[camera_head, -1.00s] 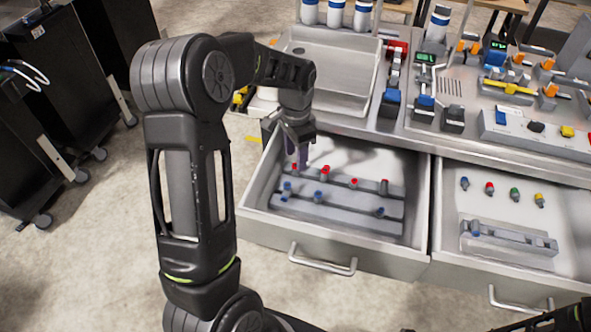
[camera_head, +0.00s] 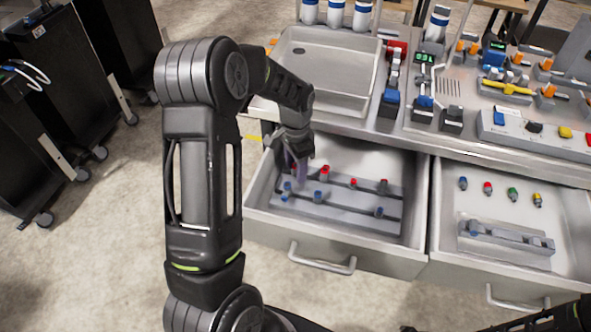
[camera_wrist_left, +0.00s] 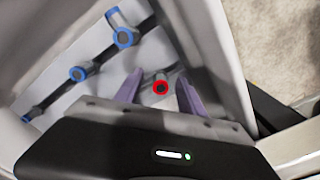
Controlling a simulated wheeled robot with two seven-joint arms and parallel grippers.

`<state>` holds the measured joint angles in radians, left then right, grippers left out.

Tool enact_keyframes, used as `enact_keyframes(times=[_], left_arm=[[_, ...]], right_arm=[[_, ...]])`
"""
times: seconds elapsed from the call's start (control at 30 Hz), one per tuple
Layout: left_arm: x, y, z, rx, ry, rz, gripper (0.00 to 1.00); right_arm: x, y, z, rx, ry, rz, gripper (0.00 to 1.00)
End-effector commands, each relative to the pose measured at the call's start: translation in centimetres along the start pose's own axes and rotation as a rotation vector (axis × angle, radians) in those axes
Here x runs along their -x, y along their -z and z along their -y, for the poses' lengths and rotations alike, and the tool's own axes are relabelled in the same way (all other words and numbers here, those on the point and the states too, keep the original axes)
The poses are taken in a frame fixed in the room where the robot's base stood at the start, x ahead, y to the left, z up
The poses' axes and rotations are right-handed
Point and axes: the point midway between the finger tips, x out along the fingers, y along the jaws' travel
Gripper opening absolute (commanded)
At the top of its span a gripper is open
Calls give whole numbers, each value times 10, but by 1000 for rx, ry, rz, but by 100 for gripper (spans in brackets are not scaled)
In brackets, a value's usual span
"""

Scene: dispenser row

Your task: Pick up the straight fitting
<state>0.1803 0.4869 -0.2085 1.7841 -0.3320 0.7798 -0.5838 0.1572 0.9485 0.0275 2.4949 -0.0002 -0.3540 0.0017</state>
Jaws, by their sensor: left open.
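My left gripper (camera_head: 296,178) is open at the left end of the rack in the left drawer. In the left wrist view, its two purple fingers (camera_wrist_left: 160,82) stand either side of a red-ringed fitting (camera_wrist_left: 160,88), apart from it. Other red-topped fittings (camera_head: 325,173) and blue-ringed fittings (camera_head: 317,197) stand upright in the rack; blue ones also show in the left wrist view (camera_wrist_left: 123,38). I cannot tell from their shapes which is the straight fitting. My right gripper is not in view.
The left drawer (camera_head: 330,247) is pulled out; its side wall is close to the gripper in the left wrist view (camera_wrist_left: 212,50). A right drawer (camera_head: 490,275) holds several coloured pieces and a grey block (camera_head: 506,243). A grey tray (camera_head: 325,98) sits behind on the counter.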

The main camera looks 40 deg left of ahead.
Motion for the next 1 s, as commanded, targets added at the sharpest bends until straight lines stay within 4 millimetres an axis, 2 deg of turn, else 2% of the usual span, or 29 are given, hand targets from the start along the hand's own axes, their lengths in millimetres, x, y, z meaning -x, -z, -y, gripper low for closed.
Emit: enact_keyframes(times=[0.07,0.6,1.0], left_arm=[[0,0,0,0,0,0,42],[0,0,0,0,0,0,0],[0,0,0,0,0,0,0]], right_arm=[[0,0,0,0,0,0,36],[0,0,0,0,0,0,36],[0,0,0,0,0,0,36]])
